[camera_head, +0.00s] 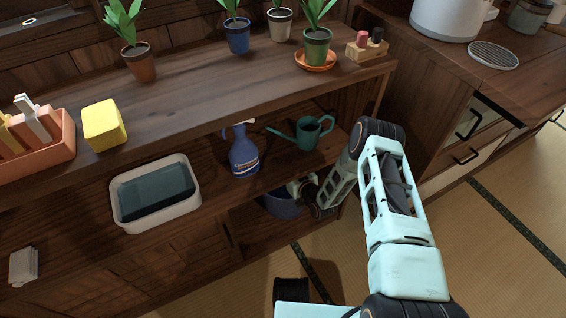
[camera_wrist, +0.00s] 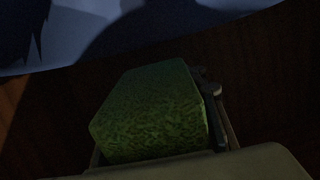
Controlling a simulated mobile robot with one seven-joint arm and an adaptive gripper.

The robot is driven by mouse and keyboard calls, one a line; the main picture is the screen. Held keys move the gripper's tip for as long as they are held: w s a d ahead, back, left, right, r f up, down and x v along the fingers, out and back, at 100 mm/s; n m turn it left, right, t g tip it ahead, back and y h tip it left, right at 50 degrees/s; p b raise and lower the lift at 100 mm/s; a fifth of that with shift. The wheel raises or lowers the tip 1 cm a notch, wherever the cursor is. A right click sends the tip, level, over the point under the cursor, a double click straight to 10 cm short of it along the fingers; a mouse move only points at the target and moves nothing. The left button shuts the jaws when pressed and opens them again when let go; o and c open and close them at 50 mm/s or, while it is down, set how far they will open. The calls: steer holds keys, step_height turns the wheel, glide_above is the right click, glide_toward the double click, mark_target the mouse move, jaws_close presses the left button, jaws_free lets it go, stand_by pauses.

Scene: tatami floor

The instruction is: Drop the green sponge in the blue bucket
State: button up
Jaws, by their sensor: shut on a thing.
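The green sponge (camera_wrist: 150,115) fills the middle of the wrist view, held between the fingers of my gripper (camera_wrist: 165,150), which is shut on it. In the head view my gripper (camera_head: 312,192) reaches into the lower shelf, and the sponge cannot be made out there. The blue bucket (camera_head: 283,206) stands on the lowest shelf, partly hidden by my gripper, which is at its upper right. A pale blue surface (camera_wrist: 200,22) along the top of the wrist view is probably the bucket, with a dark shadow on it.
A blue spray bottle (camera_head: 243,152) and a green watering can (camera_head: 310,132) stand on the shelf above the bucket. A white basin (camera_head: 194,214) is to the left. A yellow sponge (camera_head: 104,125) and potted plants are on the top board. The tatami floor (camera_head: 500,240) at right is clear.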

steer(key=o, duration=0.9)
steer(key=shift+o, duration=0.2)
steer(key=v, duration=1.2)
steer(key=shift+d, duration=0.1)
